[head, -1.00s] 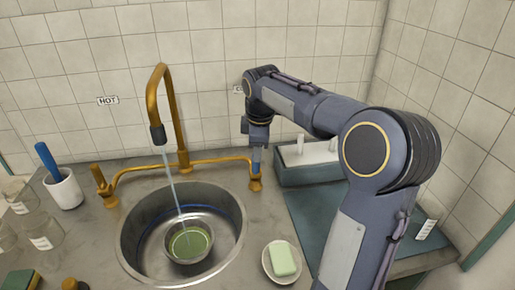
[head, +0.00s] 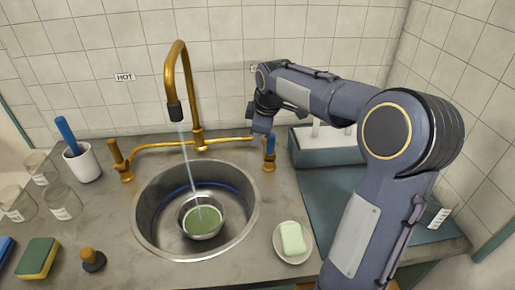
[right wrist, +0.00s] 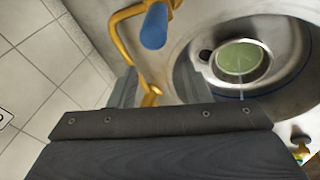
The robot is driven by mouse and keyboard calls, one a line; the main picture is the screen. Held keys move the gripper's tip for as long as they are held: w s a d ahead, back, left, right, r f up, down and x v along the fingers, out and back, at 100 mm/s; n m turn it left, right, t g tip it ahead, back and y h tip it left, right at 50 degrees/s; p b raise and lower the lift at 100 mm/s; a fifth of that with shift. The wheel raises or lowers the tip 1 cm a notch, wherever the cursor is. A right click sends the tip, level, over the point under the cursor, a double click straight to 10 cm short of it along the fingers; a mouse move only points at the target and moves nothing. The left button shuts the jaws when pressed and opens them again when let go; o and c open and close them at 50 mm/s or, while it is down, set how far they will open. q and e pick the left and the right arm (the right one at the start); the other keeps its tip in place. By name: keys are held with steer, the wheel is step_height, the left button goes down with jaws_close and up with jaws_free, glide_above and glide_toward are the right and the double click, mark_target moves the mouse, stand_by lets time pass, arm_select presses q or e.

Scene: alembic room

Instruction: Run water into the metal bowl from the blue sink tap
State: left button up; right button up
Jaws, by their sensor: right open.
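The metal bowl (head: 187,223) stands upright in the round sink (head: 143,232), with greenish liquid in it. A thin stream of water runs from the brass spout (head: 176,85) down into the bowl. The blue tap handle (head: 270,144) is at the right end of the brass pipe. My right gripper (head: 262,122) is open, just above and left of the blue handle, apart from it as far as I can tell. In the right wrist view the blue handle (right wrist: 154,27) is beyond the fingers, and the bowl (right wrist: 267,60) also shows. My left gripper is not in view.
The hot tap (head: 120,160) is at the pipe's left end. A soap dish (head: 303,255) with green soap sits right of the sink. A white cup (head: 84,163), glass jars (head: 62,202) and a sponge (head: 38,257) are at left. A grey-green rack (head: 325,155) stands behind right.

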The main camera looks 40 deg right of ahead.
steer(key=w+a+f+m+t+y, duration=0.1)
steer(key=w+a+f+m+t, duration=0.35)
steer(key=a+t, duration=0.2)
steer(key=m+t+h, duration=0.3)
steer(key=m+h, duration=0.9)
steer(key=m, duration=0.1)
glide_toward(271, 135)
steer(key=w+d+f, duration=0.1)
steer(key=w, duration=0.1)
steer(key=w+d+f, duration=0.1)
steer(key=w+d, duration=0.1)
steer(key=shift+f, duration=0.1)
steer(key=shift+s+d+m, duration=0.1)
steer(key=shift+d+m, duration=0.05)
steer(key=shift+m, duration=0.1)
steer(key=p+x, duration=0.1)
steer(key=x, duration=0.6)
steer(key=shift+w+d, duration=0.2)
steer(key=shift+p, duration=0.3)
jaws_close()
